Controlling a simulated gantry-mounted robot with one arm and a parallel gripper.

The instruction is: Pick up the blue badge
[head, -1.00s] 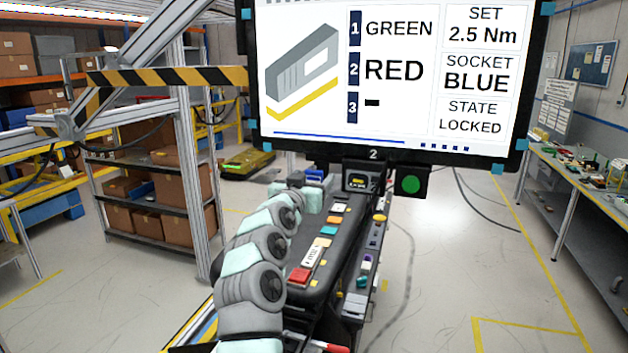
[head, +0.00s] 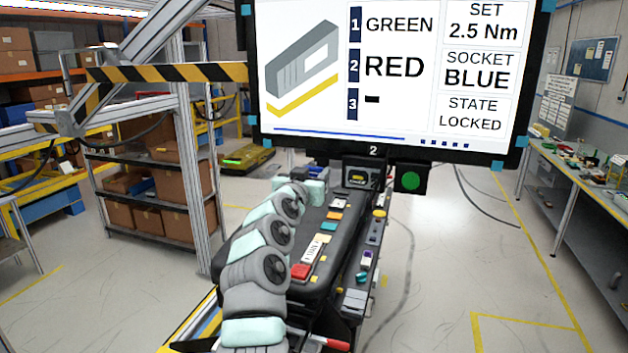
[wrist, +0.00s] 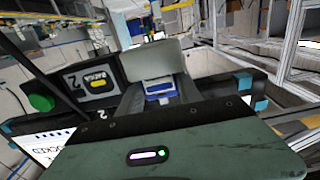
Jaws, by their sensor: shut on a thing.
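The blue badge (wrist: 160,88) shows as a small blue and white piece at the jaws in the wrist view. My gripper (wrist: 157,80) is shut on it, and a pale grey finger covers part of it. In the head view my gripper (head: 316,183) is at the far end of the dashboard module, and a bit of blue (head: 319,172) shows at its tip. The badge's face and lower edge are mostly hidden.
A workbench (head: 590,185) is at right, shelving (head: 150,180) at left.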

